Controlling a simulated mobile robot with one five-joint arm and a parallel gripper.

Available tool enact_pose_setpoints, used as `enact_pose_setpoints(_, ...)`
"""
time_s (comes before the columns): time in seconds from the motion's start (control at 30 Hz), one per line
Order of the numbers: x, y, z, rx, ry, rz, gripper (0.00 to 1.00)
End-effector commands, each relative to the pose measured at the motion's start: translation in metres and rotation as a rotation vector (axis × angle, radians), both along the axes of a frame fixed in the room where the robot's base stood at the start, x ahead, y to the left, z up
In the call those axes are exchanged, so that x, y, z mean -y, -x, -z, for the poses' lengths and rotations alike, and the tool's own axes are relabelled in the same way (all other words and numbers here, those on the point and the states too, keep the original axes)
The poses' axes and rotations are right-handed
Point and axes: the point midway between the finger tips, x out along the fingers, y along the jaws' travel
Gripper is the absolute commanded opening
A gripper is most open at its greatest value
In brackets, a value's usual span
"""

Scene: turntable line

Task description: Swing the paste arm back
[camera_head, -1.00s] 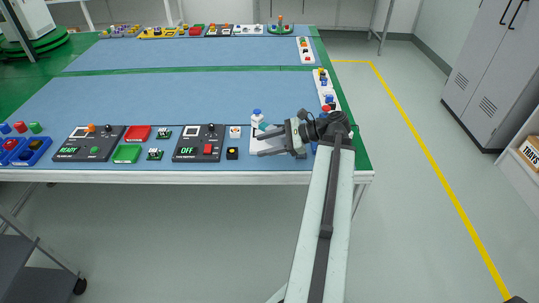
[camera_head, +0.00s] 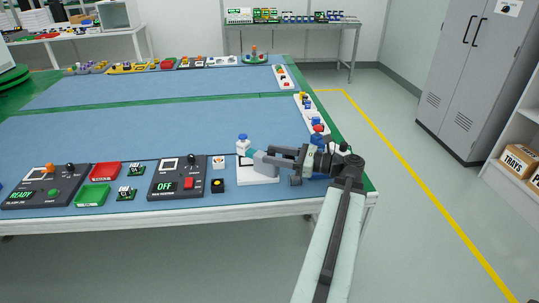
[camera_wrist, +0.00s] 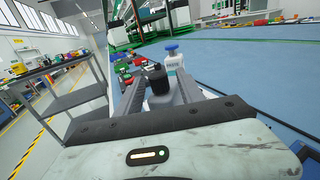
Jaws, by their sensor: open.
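The paste station stands at the table's front right, with a white base plate (camera_head: 258,174) and a white paste bottle with a blue cap (camera_head: 243,144). The bottle also shows upright in the wrist view (camera_wrist: 174,62), with a black knob (camera_wrist: 158,78) in front of it. My gripper (camera_head: 260,156) reaches in from the right, just above the plate and close to the bottle. In the wrist view my open fingers (camera_wrist: 160,88) lie on either side of the black knob. The paste arm itself is largely hidden behind my gripper, and I cannot tell whether the fingers touch it.
A dark control panel reading OFF (camera_head: 180,176) and a small black box with a yellow button (camera_head: 217,186) lie left of the plate. A READY panel (camera_head: 45,186) is farther left. Bottles on a white strip (camera_head: 312,115) line the right edge. The blue tabletop behind is clear.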

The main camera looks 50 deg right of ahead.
Motion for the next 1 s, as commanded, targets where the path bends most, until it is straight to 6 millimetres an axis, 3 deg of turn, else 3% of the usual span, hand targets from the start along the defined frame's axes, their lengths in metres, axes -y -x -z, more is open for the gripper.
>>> enact_pose_setpoints(0.37,-0.0059,-0.0102,0.0002,0.000,0.001,-0.002,0.42)
enact_pose_setpoints(0.5,-0.0061,-0.0103,0.0003,0.000,0.001,-0.002,0.04)
enact_pose_setpoints(0.53,-0.0061,-0.0103,0.0003,0.000,0.001,-0.002,0.00)
enact_pose_setpoints(1.0,-0.0064,-0.0104,0.0003,0.000,0.001,-0.003,0.00)
